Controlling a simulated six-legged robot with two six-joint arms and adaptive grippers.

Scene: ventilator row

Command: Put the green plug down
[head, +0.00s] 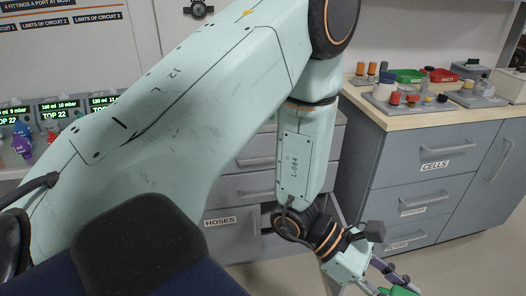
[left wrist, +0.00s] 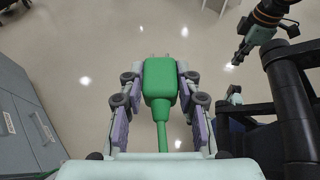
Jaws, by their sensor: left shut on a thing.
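The green plug (left wrist: 160,82) is between the fingers of my left gripper (left wrist: 160,70), which is shut on its sides. Its prongs point away from the wrist, and a green cable (left wrist: 162,138) runs back toward the palm. In the head view my left gripper (head: 386,277) is low at the right, in front of the drawer cabinets. Only a small part of the green plug (head: 402,291) shows there, at the bottom edge. Bare floor lies behind the plug in the left wrist view.
A wood-topped counter (head: 437,113) at the right bears coloured fittings and green and red bins. The cabinet marked HOSES (head: 222,238) stands behind my arm. Ventilator screens (head: 60,107) line the left. Grey drawers (left wrist: 30,122) stand left in the wrist view; the floor (left wrist: 85,40) is open.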

